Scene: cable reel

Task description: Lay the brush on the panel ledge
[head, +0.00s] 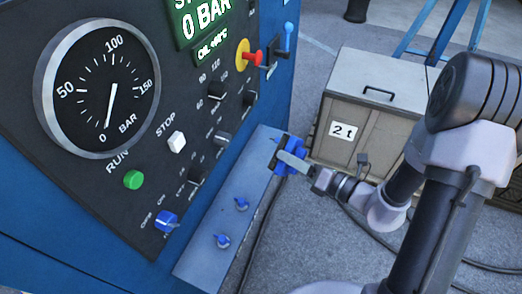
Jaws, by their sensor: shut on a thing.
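My gripper (294,162) is at the upper right end of the panel ledge (212,236). Its pale finger lies across a small blue and dark thing, which looks like the brush (288,147), and the gripper is shut on it. The dark part of the brush faces the panel, on the left. The brush shows over the far end of the ledge; whether it touches the ledge I cannot tell. The ledge is a blue-grey shelf sloping down to the lower left in the picture. The gripper's other finger is hidden.
The control panel (60,150) with gauge, buttons and knobs rises on the left. Dark cables run over the grey floor.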

